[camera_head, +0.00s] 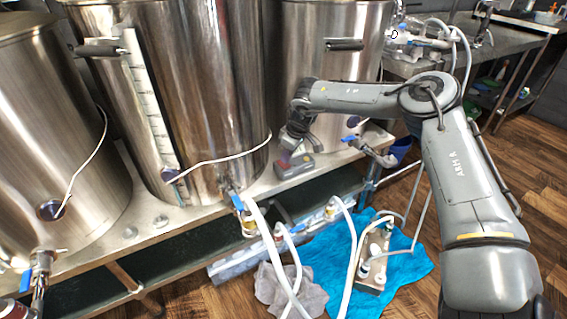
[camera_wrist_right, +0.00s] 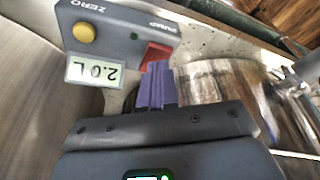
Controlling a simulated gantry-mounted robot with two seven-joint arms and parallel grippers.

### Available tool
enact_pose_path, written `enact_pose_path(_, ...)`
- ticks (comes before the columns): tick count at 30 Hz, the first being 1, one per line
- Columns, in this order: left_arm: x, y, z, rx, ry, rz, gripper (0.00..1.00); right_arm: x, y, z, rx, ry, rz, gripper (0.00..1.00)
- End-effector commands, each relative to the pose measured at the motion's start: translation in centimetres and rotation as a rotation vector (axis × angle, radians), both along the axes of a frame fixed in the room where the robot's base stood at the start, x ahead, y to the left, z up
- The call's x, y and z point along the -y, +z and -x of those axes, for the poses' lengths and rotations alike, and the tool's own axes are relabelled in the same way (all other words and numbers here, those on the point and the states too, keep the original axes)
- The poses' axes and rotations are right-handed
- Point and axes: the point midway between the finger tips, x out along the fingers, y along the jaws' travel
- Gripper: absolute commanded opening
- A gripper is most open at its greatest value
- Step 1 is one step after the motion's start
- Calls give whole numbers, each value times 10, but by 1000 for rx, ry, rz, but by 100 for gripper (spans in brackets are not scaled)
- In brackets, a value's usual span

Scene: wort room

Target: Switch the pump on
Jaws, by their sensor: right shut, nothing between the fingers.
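A grey control box (camera_head: 300,166) sits on the metal bench between the middle and right kettles. In the right wrist view the box (camera_wrist_right: 110,22) shows upside down, with a yellow button marked ZERO (camera_wrist_right: 84,32), a display reading 2.0 L (camera_wrist_right: 94,71) and a red switch marked PUMP (camera_wrist_right: 156,56). A small green spot (camera_wrist_right: 134,36) lies near the switch. My right gripper (camera_wrist_right: 157,80) is shut and empty. Its purple fingertips are right at the red switch; I cannot tell whether they touch it. The gripper also shows in the head view (camera_head: 286,154). My left gripper is out of view.
Steel kettles (camera_head: 190,95) stand close behind and beside the box. White hoses (camera_head: 268,245) run down from blue-handled valves. A unit with hoses (camera_head: 374,262) stands on a blue towel (camera_head: 328,262) on the floor.

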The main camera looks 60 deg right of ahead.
Motion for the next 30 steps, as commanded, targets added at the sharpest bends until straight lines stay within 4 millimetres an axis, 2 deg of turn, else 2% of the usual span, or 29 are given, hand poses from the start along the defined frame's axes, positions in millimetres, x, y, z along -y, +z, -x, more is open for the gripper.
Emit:
enact_pose_path(18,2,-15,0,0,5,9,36,0,-17,0,0,0,0,0)
enact_pose_path(25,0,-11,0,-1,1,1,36,0,-11,0,1,0,0,0)
enact_pose_path(30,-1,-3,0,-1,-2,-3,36,0,2,0,0,0,0,0)
